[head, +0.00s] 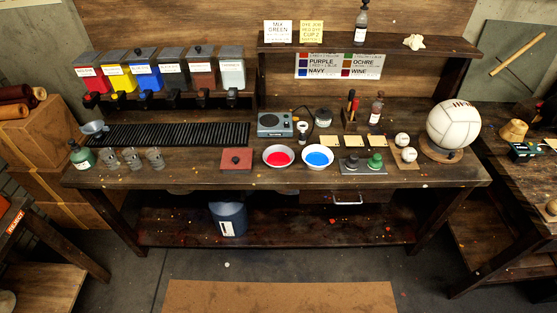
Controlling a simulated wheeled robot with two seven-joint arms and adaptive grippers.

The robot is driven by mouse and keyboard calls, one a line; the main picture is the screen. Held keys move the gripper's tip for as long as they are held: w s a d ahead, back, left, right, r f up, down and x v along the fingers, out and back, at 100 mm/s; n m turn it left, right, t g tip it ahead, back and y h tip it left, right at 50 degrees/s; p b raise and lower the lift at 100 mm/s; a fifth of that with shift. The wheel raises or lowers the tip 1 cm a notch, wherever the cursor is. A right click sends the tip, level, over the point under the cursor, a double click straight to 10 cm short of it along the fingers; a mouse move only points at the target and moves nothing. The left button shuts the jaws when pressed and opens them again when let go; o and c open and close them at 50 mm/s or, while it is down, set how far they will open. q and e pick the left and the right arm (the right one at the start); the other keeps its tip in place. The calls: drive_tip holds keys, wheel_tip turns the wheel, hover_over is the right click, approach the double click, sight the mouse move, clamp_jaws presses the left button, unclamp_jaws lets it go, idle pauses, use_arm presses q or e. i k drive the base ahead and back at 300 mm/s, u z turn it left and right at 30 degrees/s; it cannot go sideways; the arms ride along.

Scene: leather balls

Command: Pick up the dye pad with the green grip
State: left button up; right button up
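A dye pad with a green grip (375,160) stands on the workbench (215,175), right of the middle near the front. A similar pad with a grey grip (351,162) stands just to its left. Both stand upright on or beside dark flat bases; at this size I cannot tell where pad and base part. Neither of my grippers nor my arms shows in the head view.
Left of the pads are a bowl of blue dye (318,156) and a bowl of red dye (278,156). Small white balls (408,154) sit to the right, before a large white ball (454,124) on a stand. Pale cards (376,143) lie behind. Floor before the bench is clear around a brown mat (280,297).

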sight(375, 162)
drive_tip(key=u, duration=0.45)
drive_tip(key=i, duration=1)
drive_tip(key=u, duration=0.05)
